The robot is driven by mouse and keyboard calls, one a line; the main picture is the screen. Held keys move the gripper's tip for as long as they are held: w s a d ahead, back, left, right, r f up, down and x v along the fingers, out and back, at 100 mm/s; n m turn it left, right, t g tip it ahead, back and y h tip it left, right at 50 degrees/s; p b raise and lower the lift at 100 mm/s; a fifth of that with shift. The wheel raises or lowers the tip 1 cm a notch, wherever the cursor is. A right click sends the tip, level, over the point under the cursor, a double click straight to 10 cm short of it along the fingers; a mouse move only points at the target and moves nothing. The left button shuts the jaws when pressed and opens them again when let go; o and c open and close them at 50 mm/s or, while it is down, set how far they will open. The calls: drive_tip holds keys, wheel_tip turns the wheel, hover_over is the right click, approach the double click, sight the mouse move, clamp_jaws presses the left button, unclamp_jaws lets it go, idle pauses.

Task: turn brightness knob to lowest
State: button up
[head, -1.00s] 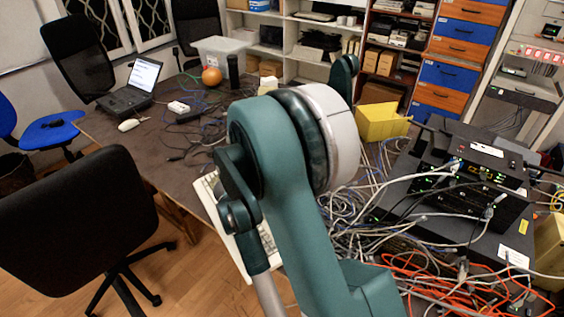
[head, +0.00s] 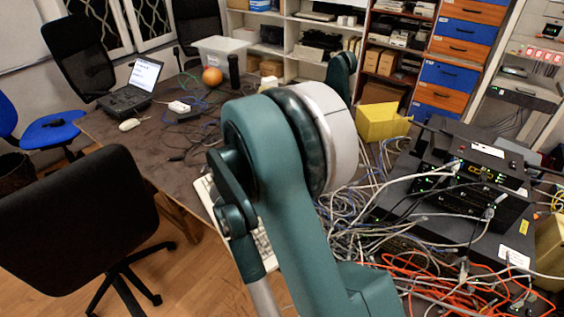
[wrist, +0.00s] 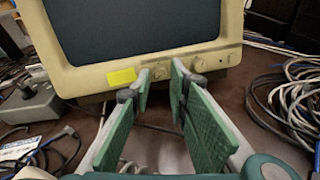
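In the wrist view, a beige CRT monitor (wrist: 95,81) with a dark screen (wrist: 135,28) fills the upper middle. Its lower front edge has several small round knobs, one (wrist: 200,65) just right of my right fingertip and others (wrist: 223,61) further right. Another knob (wrist: 159,73) shows between my fingertips. I cannot read which one is brightness or how it is set. My gripper (wrist: 161,78) has its green-padded fingers apart, pointing at this edge; contact cannot be told. In the head view my arm hides the gripper and monitor.
A grey joystick-like box (wrist: 30,102) is at left and coiled cables (wrist: 285,98) at right. In the head view, network gear (head: 470,180) and tangled cables (head: 355,215) crowd the table's right side.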

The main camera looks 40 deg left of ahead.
drive_tip(key=v, duration=1)
drive_tip(key=shift+s, duration=0.25)
drive_tip(key=w+d+r+m+g, duration=0.1)
drive_tip(key=w+d+r+m, duration=0.15)
drive_tip(key=d, duration=0.25)
drive_tip(key=w+d+r+m+g+h, duration=0.1)
drive_tip(key=w+d+r+m, duration=0.15)
drive_tip(key=d, duration=0.35)
drive_tip(key=w+d+r+m+g, duration=0.1)
drive_tip(key=w+d+r, duration=0.2)
drive_tip(key=d, duration=0.2)
drive_tip(key=d+r+m+g+p, duration=0.1)
drive_tip(key=d+r+m+g, duration=0.2)
drive_tip(key=d, duration=0.8)
drive_tip(key=d+r+m, duration=0.4)
drive_tip(key=d+m, duration=0.1)
drive_tip(key=d, duration=0.6)
drive_tip(key=s+d+r+m, duration=0.1)
drive_tip(key=s+d+m, duration=0.5)
drive_tip(key=d, duration=0.6)
drive_tip(key=s+d+r+m+g+y+p, duration=0.1)
drive_tip(key=s+d+m, duration=0.6)
drive_tip(key=d, duration=0.5)
drive_tip(key=s+d+r+m+g+p, duration=0.1)
drive_tip(key=s+d+m, duration=0.5)
drive_tip(key=s+d, duration=0.3)
drive_tip(key=d, duration=0.3)
drive_tip(key=shift+s+d+r+m+y, duration=0.15)
drive_tip(key=shift+s+r+m+y, duration=0.15)
drive_tip(key=shift+s+r+y, duration=0.1)
